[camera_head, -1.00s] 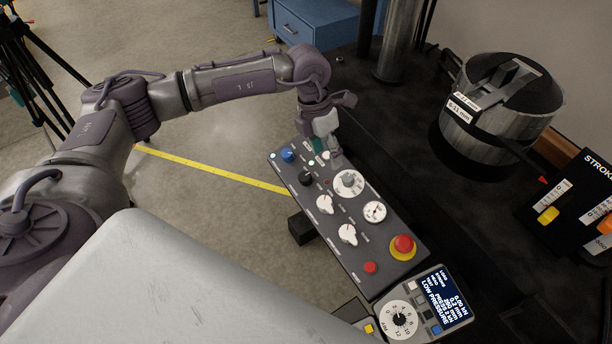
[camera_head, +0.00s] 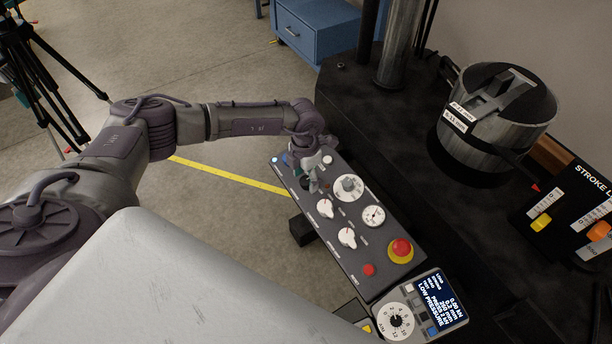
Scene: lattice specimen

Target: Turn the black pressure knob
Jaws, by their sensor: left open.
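My right gripper is not in view.
Close by on the panel are a large white dial (camera_head: 349,187), a round gauge (camera_head: 373,215) and white knobs (camera_head: 325,208). A red emergency button (camera_head: 401,249) is lower right. A display (camera_head: 441,298) reads LOW PRESSURE. A metal cylinder (camera_head: 494,125) stands on the black bench.

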